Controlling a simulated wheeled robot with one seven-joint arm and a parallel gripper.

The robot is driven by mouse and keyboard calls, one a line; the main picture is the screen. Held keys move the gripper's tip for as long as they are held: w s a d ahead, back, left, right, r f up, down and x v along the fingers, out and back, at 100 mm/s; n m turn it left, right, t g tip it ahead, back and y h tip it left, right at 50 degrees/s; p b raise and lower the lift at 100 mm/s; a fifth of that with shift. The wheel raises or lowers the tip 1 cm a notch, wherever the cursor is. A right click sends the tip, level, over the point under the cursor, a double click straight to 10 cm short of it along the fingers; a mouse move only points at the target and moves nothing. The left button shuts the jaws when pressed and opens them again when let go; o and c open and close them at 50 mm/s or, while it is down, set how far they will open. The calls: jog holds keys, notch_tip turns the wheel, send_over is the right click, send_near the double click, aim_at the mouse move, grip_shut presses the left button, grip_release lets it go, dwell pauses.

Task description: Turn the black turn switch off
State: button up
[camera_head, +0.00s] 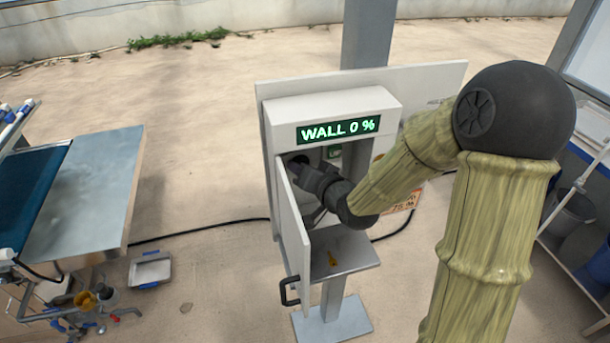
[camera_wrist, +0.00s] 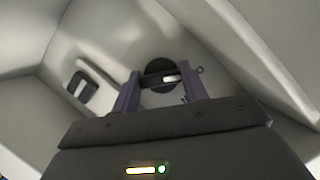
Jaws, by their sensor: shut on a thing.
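The black turn switch (camera_wrist: 154,66) is round with a raised bar and a white mark, set in the back wall inside the pale cabinet (camera_head: 283,115). In the wrist view its bar lies nearly level, with the white mark toward the right. My gripper (camera_wrist: 161,84) has one finger at each end of the bar and is shut on it. In the head view my gripper (camera_head: 299,172) reaches inside the cabinet and hides most of the switch. The lit green display (camera_head: 337,130) above the opening reads "WALL 0 %".
The cabinet door (camera_head: 292,230) with its black handle (camera_head: 290,291) stands open, left of my forearm. A small dark fitting (camera_wrist: 80,87) sits left of the switch in the wrist view.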

jog(key=shift+f+n+h+b, duration=0.15)
jog(key=shift+n+h+b, duration=0.15)
jog(key=shift+n+b, duration=0.1)
dwell(0.3)
jog(key=o, duration=1)
jog(key=shift+b+v, duration=3.2)
jog(key=shift+v, duration=2.85)
jog(key=shift+a, duration=0.1)
